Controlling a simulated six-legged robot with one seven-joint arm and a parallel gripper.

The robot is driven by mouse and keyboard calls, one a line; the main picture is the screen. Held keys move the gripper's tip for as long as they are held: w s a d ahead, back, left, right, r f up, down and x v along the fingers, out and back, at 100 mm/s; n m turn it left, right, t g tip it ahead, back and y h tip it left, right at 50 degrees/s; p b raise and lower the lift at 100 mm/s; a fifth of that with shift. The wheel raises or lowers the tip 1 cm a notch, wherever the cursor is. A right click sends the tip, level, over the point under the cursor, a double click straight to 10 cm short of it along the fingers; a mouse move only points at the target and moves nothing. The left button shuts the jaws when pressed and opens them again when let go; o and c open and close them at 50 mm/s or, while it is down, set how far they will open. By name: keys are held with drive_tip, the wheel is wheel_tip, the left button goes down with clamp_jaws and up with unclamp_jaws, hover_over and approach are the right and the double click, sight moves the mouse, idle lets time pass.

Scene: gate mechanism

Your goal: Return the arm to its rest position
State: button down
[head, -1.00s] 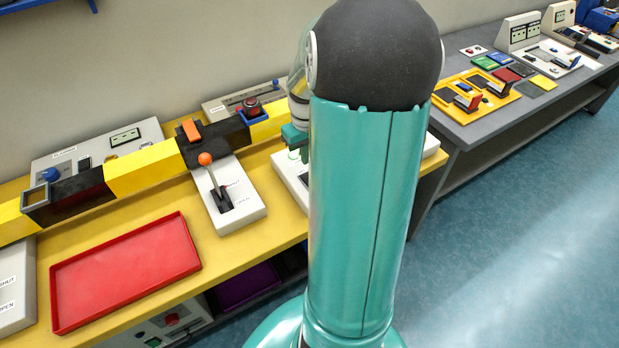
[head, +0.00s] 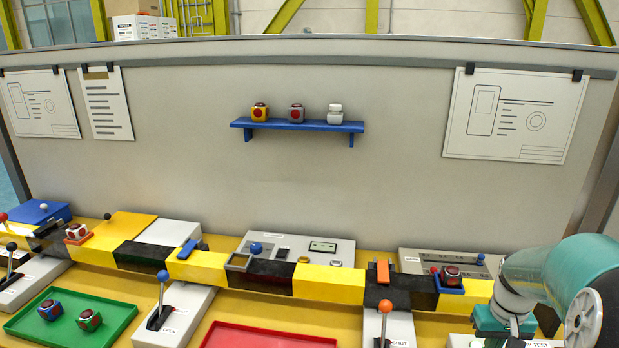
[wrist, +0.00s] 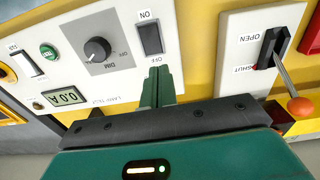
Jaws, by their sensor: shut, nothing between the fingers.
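My arm (head: 560,280) reaches in from the right edge of the head view, teal with a white joint. My gripper (wrist: 160,75) shows in the wrist view with its green fingers together and nothing between them. The fingertips are over a white panel (wrist: 120,25), just beside the OFF end of a black rocker switch (wrist: 150,38). I cannot tell whether they touch the panel. In the head view the fingertips cannot be made out.
A lever with an orange knob (wrist: 301,108) stands right of the gripper in the wrist view. A yellow-black beam (head: 320,281) runs along the bench. A red tray (head: 265,338) and a green tray (head: 112,312) lie in front. A grey wall (head: 400,190) rises behind.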

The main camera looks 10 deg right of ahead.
drive_tip(key=w+a+r+n+t+h, duration=0.1)
drive_tip(key=a+r, duration=0.6)
drive_tip(key=a, duration=0.3)
drive_tip(key=s+a+r+n+t, duration=0.1)
drive_tip(key=s+a+r+t, duration=0.1)
drive_tip(key=a, duration=0.7)
drive_tip(key=s+a+r+n+t+y, duration=0.1)
drive_tip(key=s+a+r, duration=0.3)
drive_tip(key=a, duration=0.6)
drive_tip(key=s+t, duration=0.1)
drive_tip(key=s, duration=0.1)
drive_tip(key=shift+s+r+t, duration=0.3)
drive_tip(key=shift+s+r, duration=0.05)
drive_tip(key=shift+r, duration=0.05)
drive_tip(key=shift+a+n, duration=0.1)
drive_tip(key=shift+n, duration=0.2)
